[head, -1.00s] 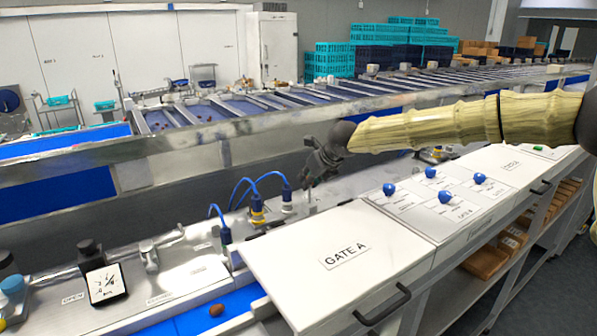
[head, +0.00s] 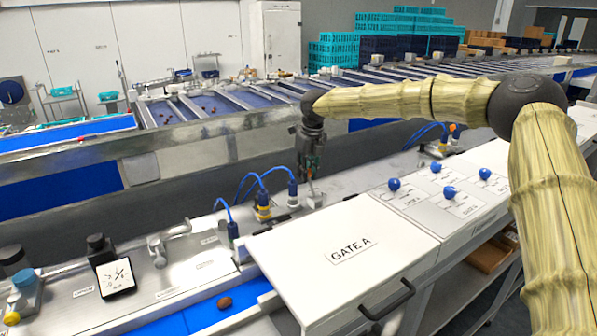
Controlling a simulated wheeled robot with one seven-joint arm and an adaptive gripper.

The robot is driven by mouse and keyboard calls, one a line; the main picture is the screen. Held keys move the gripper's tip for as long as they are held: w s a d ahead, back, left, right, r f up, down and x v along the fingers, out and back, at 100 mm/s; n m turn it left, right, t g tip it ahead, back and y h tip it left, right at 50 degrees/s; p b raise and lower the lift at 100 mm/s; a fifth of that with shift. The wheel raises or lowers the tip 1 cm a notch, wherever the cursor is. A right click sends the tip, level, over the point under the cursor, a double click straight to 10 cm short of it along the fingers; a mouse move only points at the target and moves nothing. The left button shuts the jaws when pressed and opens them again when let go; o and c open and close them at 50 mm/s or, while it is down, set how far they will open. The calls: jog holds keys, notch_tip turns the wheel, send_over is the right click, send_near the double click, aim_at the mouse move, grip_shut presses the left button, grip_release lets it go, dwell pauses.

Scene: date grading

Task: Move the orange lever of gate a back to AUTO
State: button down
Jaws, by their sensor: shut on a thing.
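My gripper (head: 312,172) points down beyond the white GATE A cover (head: 300,240), at the back of the metal deck. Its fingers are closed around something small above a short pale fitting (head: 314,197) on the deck. The AUTO marking cannot be read here.
Blue cable plugs (head: 263,205) stand just left of my gripper. Blue knobs (head: 436,168) sit on a white panel to the right.

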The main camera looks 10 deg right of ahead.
aim_at(310, 173)
dwell(0.4)
jog(key=c, duration=1.6)
grip_release()
jog(key=shift+o, duration=1.4)
jog(key=shift+w+f, duration=0.1)
jog(key=shift+w, duration=0.05)
jog(key=shift+w+a, duration=0.1)
jog(key=shift+r, duration=0.35)
notch_tip(310, 173, up, 11)
jog(key=s, duration=0.2)
jog(key=shift+d, duration=0.35)
